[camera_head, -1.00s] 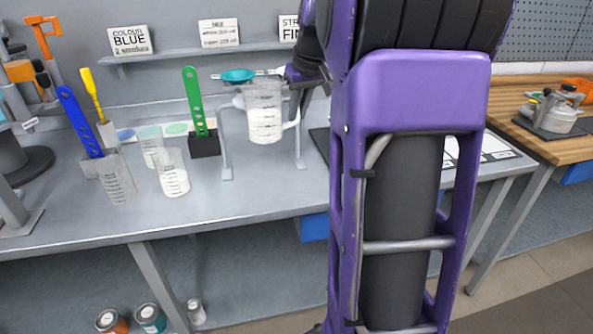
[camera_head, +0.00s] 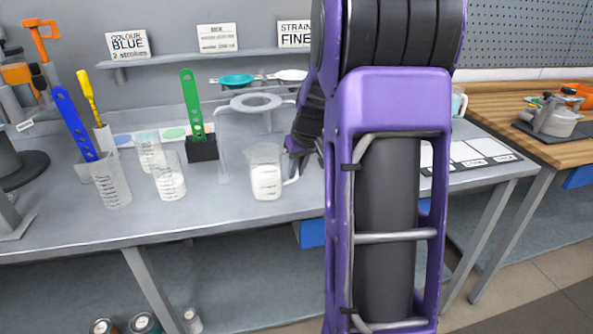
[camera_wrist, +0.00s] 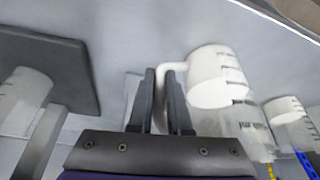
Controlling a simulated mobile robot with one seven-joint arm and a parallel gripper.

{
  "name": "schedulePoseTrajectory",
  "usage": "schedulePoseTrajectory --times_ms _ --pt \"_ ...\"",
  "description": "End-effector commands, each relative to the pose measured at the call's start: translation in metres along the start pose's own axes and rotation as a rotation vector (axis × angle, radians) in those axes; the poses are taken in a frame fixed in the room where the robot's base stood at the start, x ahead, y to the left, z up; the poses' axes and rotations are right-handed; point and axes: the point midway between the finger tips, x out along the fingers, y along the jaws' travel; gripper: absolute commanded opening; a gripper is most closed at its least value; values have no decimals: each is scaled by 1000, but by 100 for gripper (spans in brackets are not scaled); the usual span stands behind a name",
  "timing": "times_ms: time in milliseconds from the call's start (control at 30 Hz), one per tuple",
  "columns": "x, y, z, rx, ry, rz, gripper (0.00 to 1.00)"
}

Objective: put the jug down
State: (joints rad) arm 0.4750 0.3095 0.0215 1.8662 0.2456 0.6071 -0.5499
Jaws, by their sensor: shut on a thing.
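The jug (camera_head: 266,172) is clear with dark markings and white contents. In the head view it is upright at the bench, in front of the ring stand; I cannot tell whether its base touches the bench top. My gripper (camera_wrist: 166,88) is shut on the jug's handle, between its two dark fingers in the wrist view. There the jug (camera_wrist: 218,78) lies to the right of the fingers. In the head view my gripper is dark and mostly hidden behind my purple arm, just right of the jug.
A ring stand (camera_head: 256,102) stands behind the jug, its ring empty. A green strip stands in a black block (camera_head: 202,149). Bare bench (camera_head: 225,212) lies in front.

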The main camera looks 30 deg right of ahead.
Motion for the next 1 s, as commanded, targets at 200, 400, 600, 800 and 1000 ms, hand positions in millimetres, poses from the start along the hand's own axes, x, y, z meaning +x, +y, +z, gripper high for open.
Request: schedulePoseTrajectory --times_ms 200,400,600,800,1000 --pt "-1 0 -1 0 3 1 0" --pt "2 0 0 0 2 1 31" --pt "2 0 0 0 1 0 46" --pt "0 0 0 0 2 1 46" --pt "-24 0 -2 0 5 2 46"
